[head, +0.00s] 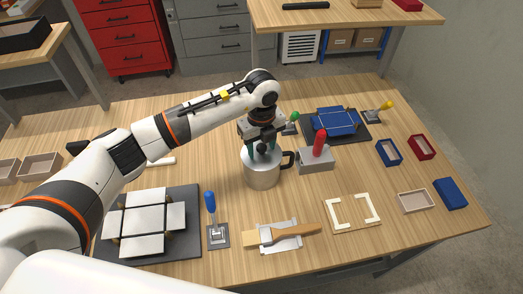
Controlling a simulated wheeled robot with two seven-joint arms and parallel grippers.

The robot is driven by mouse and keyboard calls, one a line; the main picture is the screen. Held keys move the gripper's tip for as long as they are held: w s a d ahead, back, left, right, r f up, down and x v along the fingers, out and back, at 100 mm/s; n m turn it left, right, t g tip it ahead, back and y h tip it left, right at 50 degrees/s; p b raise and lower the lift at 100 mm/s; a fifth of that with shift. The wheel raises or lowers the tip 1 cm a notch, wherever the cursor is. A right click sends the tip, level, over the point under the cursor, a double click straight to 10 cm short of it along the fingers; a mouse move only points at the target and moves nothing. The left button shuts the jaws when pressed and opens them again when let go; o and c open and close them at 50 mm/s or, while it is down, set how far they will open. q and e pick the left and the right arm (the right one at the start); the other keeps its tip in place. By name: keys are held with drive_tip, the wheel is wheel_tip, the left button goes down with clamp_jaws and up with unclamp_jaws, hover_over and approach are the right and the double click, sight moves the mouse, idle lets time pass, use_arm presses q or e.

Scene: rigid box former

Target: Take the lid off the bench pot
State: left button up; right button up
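The bench pot (262,176) is a silver metal pot with a dark handle on its right side. It stands upright on the wooden bench near the middle of the head view. Its lid (256,158) appears to be on top, with a dark round knob (262,149). My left gripper (264,151) points down right over the lid. The gripper partly hides the lid's far side. My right gripper is not in view.
Right of the pot is a grey block with a red handle (320,144). A blue-handled lever (211,207) and a wooden tool (282,236) are in front. A dark mat with white panels (150,222) lies left. Small trays (415,201) and boxes (450,193) are at right.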

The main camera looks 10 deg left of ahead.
sight(262, 146)
use_arm(q)
drive_tip(key=c, duration=1)
wheel_tip(262, 146, up, 9)
drive_tip(key=b, duration=0.3)
drive_tip(key=shift+c, duration=0.3)
drive_tip(key=s+a+n, duration=0.4)
drive_tip(key=s+n, duration=0.2)
drive_tip(key=n, duration=0.8)
drive_tip(key=s+a+n+b, duration=0.1)
drive_tip(key=s+a+n, duration=0.3)
drive_tip(key=n, duration=0.9)
drive_tip(key=shift+s+n, duration=0.4)
drive_tip(key=shift+s, duration=0.55)
